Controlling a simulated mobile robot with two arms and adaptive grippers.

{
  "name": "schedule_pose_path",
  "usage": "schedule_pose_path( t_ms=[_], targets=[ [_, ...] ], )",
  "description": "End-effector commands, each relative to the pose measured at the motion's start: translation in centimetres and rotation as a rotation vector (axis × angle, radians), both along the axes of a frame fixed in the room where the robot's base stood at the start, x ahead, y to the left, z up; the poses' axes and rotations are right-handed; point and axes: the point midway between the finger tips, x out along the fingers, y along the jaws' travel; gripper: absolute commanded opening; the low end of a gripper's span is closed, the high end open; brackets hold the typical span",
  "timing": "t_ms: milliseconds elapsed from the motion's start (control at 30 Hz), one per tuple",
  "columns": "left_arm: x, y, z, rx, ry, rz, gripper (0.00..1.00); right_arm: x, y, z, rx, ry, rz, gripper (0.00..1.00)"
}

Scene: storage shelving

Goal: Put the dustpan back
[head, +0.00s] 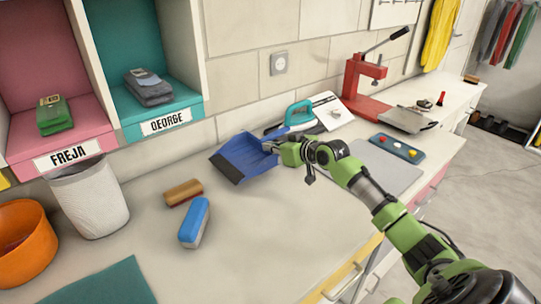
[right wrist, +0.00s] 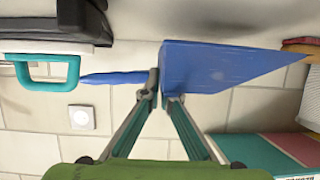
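The blue dustpan (head: 247,157) is at the back of the worktop near the tiled wall, its pan tilted. My right gripper (head: 277,148) is at its handle end. In the right wrist view, the dustpan (right wrist: 225,65) spans the top middle, its handle pointing left. The right fingers (right wrist: 163,92) are close together on the dustpan where the handle meets the pan, and look shut on it. I cannot tell whether the pan touches the worktop. My left gripper is not in view.
A brown-topped brush (head: 183,192) and a blue block (head: 194,222) lie in front. A white bin (head: 90,197) and orange bucket (head: 24,243) stand left. A teal-handled item (head: 298,112) and red press (head: 362,85) are right. Named cubbies (head: 170,122) hang at upper left.

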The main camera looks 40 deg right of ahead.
Motion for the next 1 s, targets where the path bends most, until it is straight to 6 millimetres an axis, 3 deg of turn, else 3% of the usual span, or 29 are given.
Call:
schedule_pose_path(
  t_ms=[333,700,767,800,1000],
  targets=[
    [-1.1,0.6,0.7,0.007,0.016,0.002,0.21,0.5,-0.4,-3.4,0.003,-0.003,-0.002,0.0],
    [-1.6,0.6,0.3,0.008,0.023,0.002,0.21,0.5,-0.5,-4.1,0.0,-0.003,-0.001,0.0],
    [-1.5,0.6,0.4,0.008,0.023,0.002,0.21,0.5,-0.5,-4.0,-0.001,0.0,-0.001,0.17],
    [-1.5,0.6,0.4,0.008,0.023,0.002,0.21,0.5,-0.5,-4.0,-0.001,0.0,-0.001,0.21],
    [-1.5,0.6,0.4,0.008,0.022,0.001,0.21,0.5,-0.5,-4.0,0.0,0.0,-0.001,0.21]
  ],
)
